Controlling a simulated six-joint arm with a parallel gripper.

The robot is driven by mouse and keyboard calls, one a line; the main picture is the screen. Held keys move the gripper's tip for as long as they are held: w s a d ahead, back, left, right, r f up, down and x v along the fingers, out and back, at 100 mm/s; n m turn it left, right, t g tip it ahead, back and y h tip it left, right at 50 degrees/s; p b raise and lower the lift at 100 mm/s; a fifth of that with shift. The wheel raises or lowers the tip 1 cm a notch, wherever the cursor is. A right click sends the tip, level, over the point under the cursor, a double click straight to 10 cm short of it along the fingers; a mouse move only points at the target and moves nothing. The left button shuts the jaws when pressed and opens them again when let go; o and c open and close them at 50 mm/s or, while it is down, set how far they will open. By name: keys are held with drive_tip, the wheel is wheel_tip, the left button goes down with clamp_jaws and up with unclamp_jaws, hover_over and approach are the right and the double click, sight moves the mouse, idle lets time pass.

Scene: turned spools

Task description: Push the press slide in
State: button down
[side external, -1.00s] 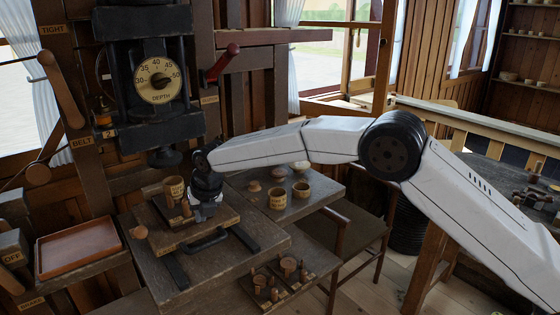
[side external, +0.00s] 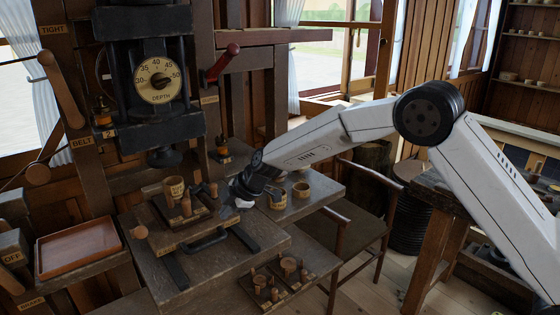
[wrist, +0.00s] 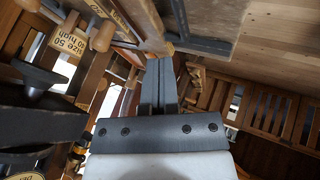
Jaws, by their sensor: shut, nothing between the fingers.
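The press slide (side external: 165,232) is a wooden board with a dark bar handle (side external: 208,241) at its front. It sits out on the grey table in front of the press, between two dark rails (side external: 245,238).
The black press with its depth dial (side external: 157,82) stands behind. A reddish tray (side external: 78,250) is at left. Cups (side external: 301,189) stand on the right shelf, close to my gripper. A small rack of pegs (side external: 288,266) sits lower front. A chair (side external: 370,220) stands at right.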

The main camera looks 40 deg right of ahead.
sight(196, 225)
drive_tip(key=shift+x, duration=5)
drive_tip(key=shift+w, duration=0.15)
drive_tip(key=shift+w+a, duration=0.1)
drive_tip(key=shift+w, duration=2.2)
drive_tip(key=shift+r, duration=0.2)
